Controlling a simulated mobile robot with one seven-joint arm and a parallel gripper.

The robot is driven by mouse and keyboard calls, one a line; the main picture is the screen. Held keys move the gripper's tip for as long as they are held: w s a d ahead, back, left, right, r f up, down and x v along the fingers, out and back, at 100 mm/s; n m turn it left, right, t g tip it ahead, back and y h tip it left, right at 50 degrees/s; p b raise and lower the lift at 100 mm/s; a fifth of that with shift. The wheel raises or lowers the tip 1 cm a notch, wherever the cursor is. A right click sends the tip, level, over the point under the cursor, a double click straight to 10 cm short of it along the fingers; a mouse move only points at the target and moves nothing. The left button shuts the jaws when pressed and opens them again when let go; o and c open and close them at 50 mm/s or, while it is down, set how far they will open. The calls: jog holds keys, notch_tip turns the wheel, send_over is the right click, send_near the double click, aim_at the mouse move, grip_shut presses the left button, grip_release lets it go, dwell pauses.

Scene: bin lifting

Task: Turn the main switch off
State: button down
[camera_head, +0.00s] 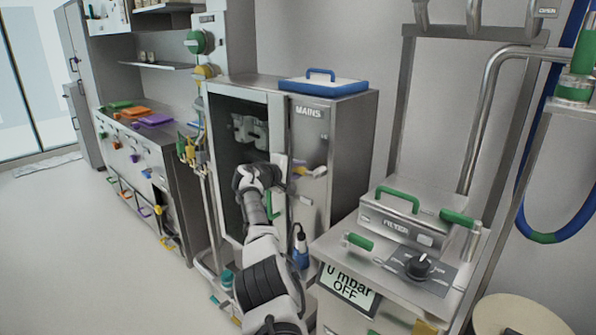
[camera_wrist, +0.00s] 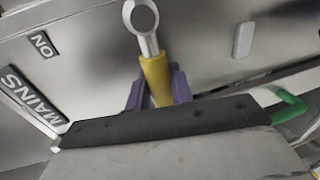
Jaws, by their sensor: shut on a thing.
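The main switch is a grey lever with a round pivot and a yellow grip (camera_wrist: 157,80), on the steel panel marked MAINS (camera_head: 309,112). In the head view the lever (camera_head: 318,171) lies roughly level, with its grip pointing left from the pivot. My gripper (camera_wrist: 154,88) is shut on the yellow grip, with a purple finger on each side of it. In the head view my gripper (camera_head: 294,166) is at the cabinet front, partly hidden by my wrist. An ON label (camera_wrist: 43,45) shows near the MAINS sign in the wrist view.
A blue-rimmed lid (camera_head: 322,86) lies on the cabinet. The dark-windowed cabinet door (camera_head: 237,135) is left of the switch. A filter unit with a black knob (camera_head: 419,267) stands at front right. A green handle (camera_wrist: 287,107) is right of my gripper.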

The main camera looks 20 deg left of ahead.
jog(key=shift+f, duration=0.15)
jog(key=c, duration=1.3)
grip_release()
jog(key=shift+s+a, duration=0.1)
jog(key=shift+s+a, duration=0.2)
jog(key=shift+s, duration=0.1)
jog(key=shift+v, duration=0.9)
jog(key=b+v, duration=0.3)
jog(key=v, duration=0.8)
jog(key=shift+s+d, duration=0.1)
